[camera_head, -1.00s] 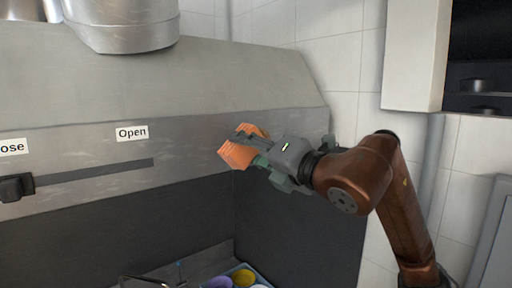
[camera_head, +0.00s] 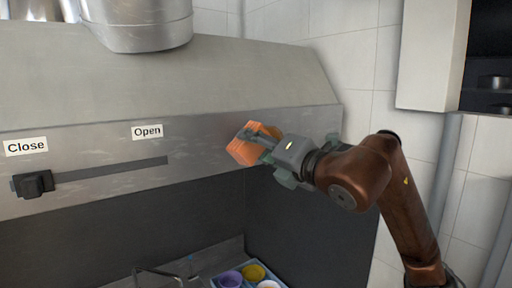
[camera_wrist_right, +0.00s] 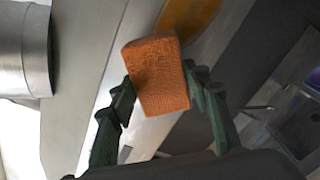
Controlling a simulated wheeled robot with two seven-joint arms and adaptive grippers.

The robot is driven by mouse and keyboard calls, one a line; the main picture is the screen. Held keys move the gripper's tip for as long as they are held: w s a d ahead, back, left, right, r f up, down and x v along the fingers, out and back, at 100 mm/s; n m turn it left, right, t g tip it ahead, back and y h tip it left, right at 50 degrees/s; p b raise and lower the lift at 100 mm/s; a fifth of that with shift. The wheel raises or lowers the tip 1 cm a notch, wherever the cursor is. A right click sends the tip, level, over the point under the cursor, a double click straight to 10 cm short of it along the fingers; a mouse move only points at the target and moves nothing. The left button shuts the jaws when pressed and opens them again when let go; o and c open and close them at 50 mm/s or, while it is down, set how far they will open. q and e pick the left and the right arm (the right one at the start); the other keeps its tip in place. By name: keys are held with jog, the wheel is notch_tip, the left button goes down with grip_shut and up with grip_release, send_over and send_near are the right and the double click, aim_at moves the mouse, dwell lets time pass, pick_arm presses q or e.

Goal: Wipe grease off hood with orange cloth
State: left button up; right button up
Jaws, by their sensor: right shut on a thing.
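The orange cloth (camera_head: 241,152) looks like a thick block. My right gripper (camera_head: 262,140) is shut on it and holds it at the front panel of the steel hood (camera_head: 215,142), near the panel's right end. In the right wrist view the cloth (camera_wrist_right: 160,75) sits between the green fingers of my right gripper (camera_wrist_right: 160,90). A yellow-orange grease patch (camera_wrist_right: 187,14) shows on the hood just beyond the cloth. I cannot tell whether the cloth touches the hood. My left gripper is not in view.
The hood carries "Close" (camera_head: 26,146) and "Open" (camera_head: 147,131) labels and a black slider knob (camera_head: 33,184). A round metal duct (camera_head: 140,25) rises above. A tray with several coloured cups (camera_head: 253,272) lies below. A wall cabinet (camera_head: 432,55) stands at the right.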

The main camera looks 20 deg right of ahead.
jog(key=shift+x, duration=0.95)
jog(key=shift+d, duration=0.15)
jog(key=shift+w+d, duration=0.25)
jog(key=shift+d, duration=0.5)
jog(key=shift+w+d, duration=0.2)
jog(key=shift+d, duration=0.6)
jog(key=shift+w+d, duration=0.4)
jog(key=shift+d, duration=0.45)
jog(key=shift+w+d, duration=1.65)
jog(key=shift+d, duration=2.75)
jog(key=shift+s+a+b, duration=0.5)
jog(key=shift+s+a, duration=0.35)
jog(key=shift+a, duration=1.5)
jog(key=shift+s+a+b, duration=0.55)
jog(key=shift+s+a, duration=0.3)
jog(key=shift+a, duration=1.5)
jog(key=shift+s+a+b, duration=0.5)
jog(key=shift+s+a, duration=0.35)
jog(key=shift+a, duration=1.45)
jog(key=shift+d, duration=0.1)
